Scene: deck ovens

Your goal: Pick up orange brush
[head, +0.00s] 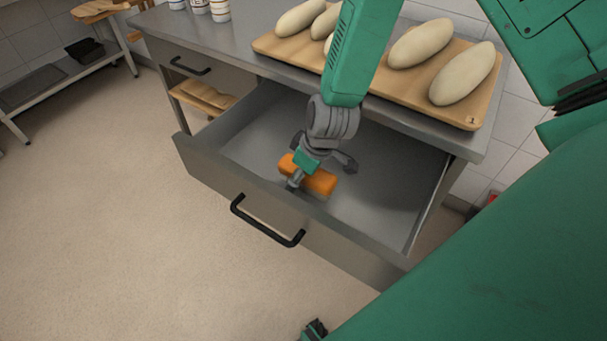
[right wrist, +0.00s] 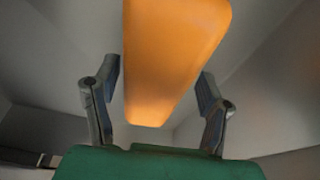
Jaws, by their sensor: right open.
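The orange brush (head: 322,183) lies in the open drawer (head: 235,136), near its front wall. In the right wrist view the brush (right wrist: 170,60) appears as a long orange block that narrows toward the gripper. My right gripper (head: 318,172) reaches down into the drawer over the brush and hides part of it. Its two fingers (right wrist: 158,105) are open, one on each side of the brush, with visible gaps between them and it. My left gripper is not clearly seen.
A steel table (head: 240,43) stands above the drawer, with a wooden board (head: 447,107) of several pale dough loaves (head: 421,43). The drawer has a black handle (head: 266,226). Several jars (head: 219,10) stand at the back left. The floor at left is clear.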

